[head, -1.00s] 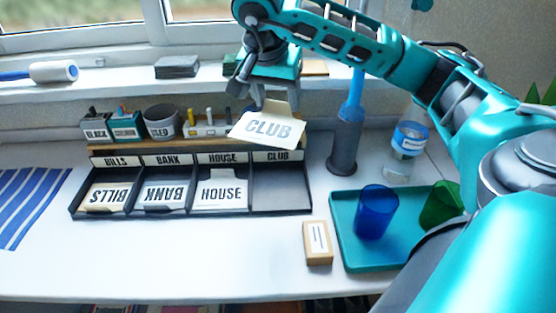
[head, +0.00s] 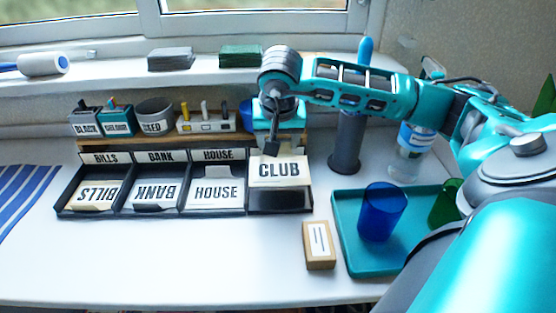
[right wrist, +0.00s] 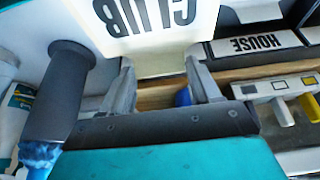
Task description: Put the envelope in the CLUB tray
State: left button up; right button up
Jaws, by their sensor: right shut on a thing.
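The cream envelope marked CLUB (head: 279,171) is held by my right gripper (head: 271,147) over the rightmost compartment of the black tray row. Its face is toward me in the head view, and it hides that compartment's label. The dark floor of the CLUB tray (head: 280,202) shows below the envelope. In the right wrist view the envelope (right wrist: 150,25) sits between the two fingers of my right gripper (right wrist: 160,75), which is shut on its edge. Whether the envelope touches the tray I cannot tell. My left gripper is not in view.
The BILLS (head: 95,193), BANK (head: 155,193) and HOUSE (head: 217,191) compartments hold envelopes. A teal tray (head: 348,240) with a blue cup (head: 381,212) and a green cup stands at right. A small box (head: 319,245) lies in front. A dark cylinder (head: 346,145) stands behind.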

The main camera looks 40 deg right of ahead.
aim_at(278, 160)
jog(key=shift+f+b, duration=0.5)
jog(key=shift+f, duration=2.55)
jog(key=shift+f, duration=0.1)
jog(key=o, duration=0.6)
jog(key=shift+f, duration=0.1)
jog(key=o, duration=0.5)
jog(key=shift+r, duration=0.35)
jog(key=p+v, duration=0.2)
jog(key=v, duration=0.9)
jog(key=shift+s+a+r+p, duration=0.15)
jog(key=shift+a+r+p, duration=0.05)
jog(key=shift+r+p, duration=0.1)
